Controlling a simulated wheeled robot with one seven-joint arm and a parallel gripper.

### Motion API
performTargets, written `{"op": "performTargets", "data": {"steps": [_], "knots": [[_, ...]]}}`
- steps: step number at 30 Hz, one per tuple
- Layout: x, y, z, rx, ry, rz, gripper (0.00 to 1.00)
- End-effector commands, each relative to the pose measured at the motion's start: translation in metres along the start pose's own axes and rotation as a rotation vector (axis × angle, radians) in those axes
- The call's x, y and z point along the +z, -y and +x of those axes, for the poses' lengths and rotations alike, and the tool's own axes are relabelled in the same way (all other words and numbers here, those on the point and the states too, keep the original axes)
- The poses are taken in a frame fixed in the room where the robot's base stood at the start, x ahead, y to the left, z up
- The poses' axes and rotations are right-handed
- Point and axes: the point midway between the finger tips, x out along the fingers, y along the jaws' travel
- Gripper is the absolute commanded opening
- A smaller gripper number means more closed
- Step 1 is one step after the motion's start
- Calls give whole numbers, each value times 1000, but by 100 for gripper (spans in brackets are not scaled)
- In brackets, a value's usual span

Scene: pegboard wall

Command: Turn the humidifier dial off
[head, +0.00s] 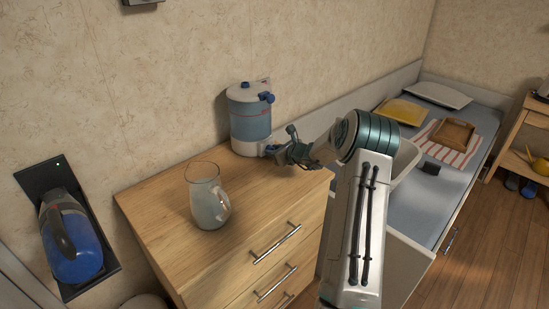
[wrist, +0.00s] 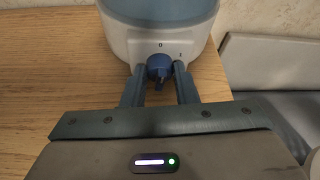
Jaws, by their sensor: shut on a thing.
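The humidifier (head: 250,118), with a blue-grey tank and white base, stands upright on the wooden dresser against the wall. Its white base (wrist: 120,42) fills the top of the wrist view. The dark blue dial (wrist: 159,67) is on the front of the base, with a "0" mark above it and another small mark to its upper right. My gripper (wrist: 160,84) has one finger on each side of the dial and is shut on it. In the head view my gripper (head: 272,150) is at the lower right of the humidifier, and the dial is hidden there.
A glass pitcher (head: 207,198) stands on the dresser top (head: 160,213), left of my arm. A blue device (head: 72,243) hangs on the left wall.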

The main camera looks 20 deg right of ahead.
Motion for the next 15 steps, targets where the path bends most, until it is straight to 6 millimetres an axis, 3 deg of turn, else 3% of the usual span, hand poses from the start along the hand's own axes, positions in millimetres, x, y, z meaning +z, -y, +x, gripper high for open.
{"op": "performTargets", "data": {"steps": [15], "knots": [[-1, -1, 0, -52, 0, -121, 4]]}}
